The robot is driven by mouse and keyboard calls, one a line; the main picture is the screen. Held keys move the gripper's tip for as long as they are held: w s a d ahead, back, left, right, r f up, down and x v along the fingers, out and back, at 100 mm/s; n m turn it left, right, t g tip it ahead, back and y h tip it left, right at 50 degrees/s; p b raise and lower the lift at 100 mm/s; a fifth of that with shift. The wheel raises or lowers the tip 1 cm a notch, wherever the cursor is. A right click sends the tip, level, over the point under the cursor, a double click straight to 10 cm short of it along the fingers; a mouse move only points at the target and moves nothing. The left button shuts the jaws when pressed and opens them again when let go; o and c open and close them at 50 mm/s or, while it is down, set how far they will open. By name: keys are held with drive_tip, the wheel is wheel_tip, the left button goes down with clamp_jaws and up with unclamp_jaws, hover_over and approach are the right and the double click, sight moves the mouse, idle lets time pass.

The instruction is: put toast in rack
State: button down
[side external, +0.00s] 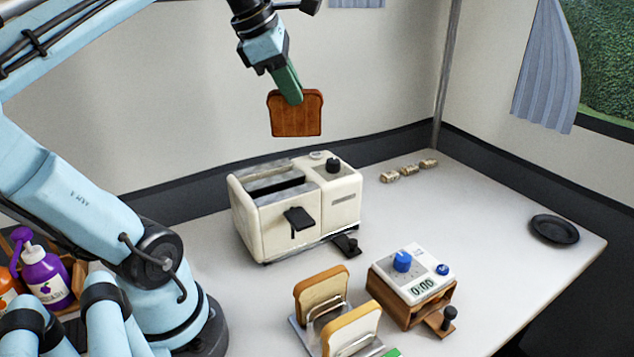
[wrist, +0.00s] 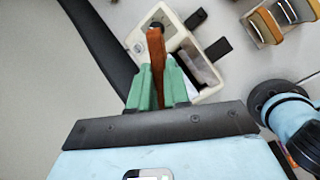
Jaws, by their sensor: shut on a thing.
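My gripper (side external: 292,92) is shut on a browned slice of toast (side external: 296,117) and holds it upright in the air above the toaster. In the wrist view the toast (wrist: 157,62) is edge-on between the green fingers. The cream toaster (side external: 262,226) stands on the counter, and its visible slot looks empty. The wire toast rack (side external: 332,308) is at the front of the counter. One slice (side external: 321,290) stands at its far end and another slice (side external: 352,328) stands nearer. The rack's lower part is cut off by the frame.
A timer box (side external: 412,280) reading 0:00 stands right of the rack. Bottles (side external: 45,275) in a wooden holder are at the left. A dark plate (side external: 554,229) and several small rolls (side external: 408,170) lie farther back. The right counter is mostly clear.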

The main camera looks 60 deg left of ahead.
drive_tip(key=s+d+f+m+g, duration=0.2)
drive_tip(key=d+f+m+g, duration=0.4)
drive_tip(key=d+m, duration=0.75)
drive_tip(key=s+d+f+m+g, duration=0.2)
drive_tip(key=d+f+m+g, duration=0.2)
drive_tip(key=d+f+m, duration=0.85)
drive_tip(key=shift+s+a+f+m, duration=0.1)
drive_tip(key=shift+a+f+m, duration=0.45)
drive_tip(key=shift+f, duration=0.2)
drive_tip(key=shift+s+a+f+m, duration=0.1)
drive_tip(key=shift+a+f+m, duration=0.35)
drive_tip(key=shift+f+m, duration=0.25)
drive_tip(key=shift+a+f+m, duration=0.5)
drive_tip(key=shift+f+m, duration=0.05)
drive_tip(key=shift+f, duration=0.25)
drive_tip(key=c, duration=1)
unclamp_jaws()
drive_tip(key=shift+o, duration=0.3)
